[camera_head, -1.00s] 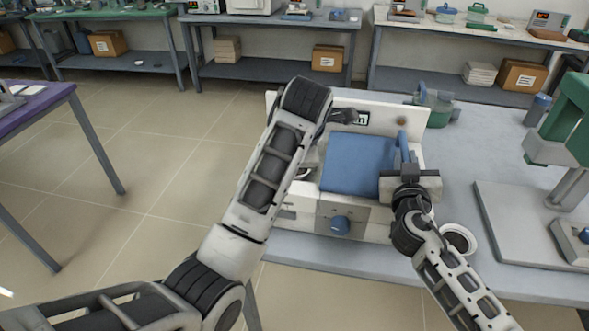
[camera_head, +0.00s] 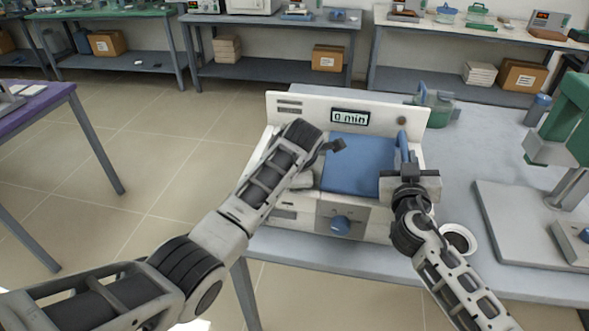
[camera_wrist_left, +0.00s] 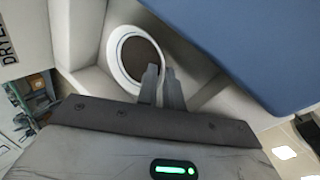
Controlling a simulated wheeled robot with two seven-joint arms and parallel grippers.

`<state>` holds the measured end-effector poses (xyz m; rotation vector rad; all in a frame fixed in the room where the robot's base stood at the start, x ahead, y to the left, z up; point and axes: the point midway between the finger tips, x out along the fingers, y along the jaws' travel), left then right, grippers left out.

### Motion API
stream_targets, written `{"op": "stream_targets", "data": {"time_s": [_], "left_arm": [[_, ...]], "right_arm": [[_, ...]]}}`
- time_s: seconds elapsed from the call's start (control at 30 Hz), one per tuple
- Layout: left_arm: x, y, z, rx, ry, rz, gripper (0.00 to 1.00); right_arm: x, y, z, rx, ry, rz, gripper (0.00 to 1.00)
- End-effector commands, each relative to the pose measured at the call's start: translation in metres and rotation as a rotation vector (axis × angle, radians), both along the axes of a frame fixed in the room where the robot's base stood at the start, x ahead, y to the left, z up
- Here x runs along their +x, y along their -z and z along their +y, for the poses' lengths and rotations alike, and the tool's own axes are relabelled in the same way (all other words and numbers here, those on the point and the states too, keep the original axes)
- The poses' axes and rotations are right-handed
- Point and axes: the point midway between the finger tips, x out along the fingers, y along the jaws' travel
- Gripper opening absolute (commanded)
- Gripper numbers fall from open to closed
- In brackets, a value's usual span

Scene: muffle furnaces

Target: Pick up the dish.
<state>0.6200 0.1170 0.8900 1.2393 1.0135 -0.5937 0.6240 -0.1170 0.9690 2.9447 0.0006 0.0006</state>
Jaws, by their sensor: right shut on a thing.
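A round dish (camera_wrist_left: 136,58) with a white rim and dark inside sits in a pale, angled recess of the white device in the left wrist view. My left gripper (camera_wrist_left: 160,68) has its two fingers at the dish's near rim, one over the dark inside and one outside, with a narrow gap between them. Whether they touch the rim is unclear. My right gripper (camera_head: 410,176) is shut on the blue handle (camera_head: 404,148) beside the blue lid (camera_head: 357,165) of the white device (camera_head: 380,112).
A white ring-shaped dish (camera_head: 459,239) stands on the grey table (camera_head: 480,150), right of my right arm. A green container (camera_head: 436,105) is behind the device. A green stand (camera_head: 565,120) with a grey base is at the right.

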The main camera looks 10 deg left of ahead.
Motion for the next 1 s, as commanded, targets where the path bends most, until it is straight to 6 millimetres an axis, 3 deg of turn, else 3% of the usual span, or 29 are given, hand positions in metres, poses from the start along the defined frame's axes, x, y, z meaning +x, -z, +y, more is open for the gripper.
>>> {"op": "stream_targets", "data": {"time_s": [0.1,0.17,0.57,1.0], "left_arm": [[0.0,0.0,0.0,0.0,0.0,-0.001,0.08],[0.0,-0.001,0.0,0.0,0.0,0.0,0.0],[0.0,-0.005,-0.001,-0.001,0.001,-0.002,0.0],[0.0,-0.083,-0.001,-0.002,0.001,-0.005,0.0]], "right_arm": [[0.001,0.0,-0.003,-0.004,0.005,-0.001,0.0],[0.001,0.0,-0.003,-0.004,0.005,-0.001,0.0],[0.001,0.0,-0.003,-0.005,0.005,-0.001,0.0],[0.001,0.0,-0.003,-0.005,0.005,-0.001,0.0]]}}
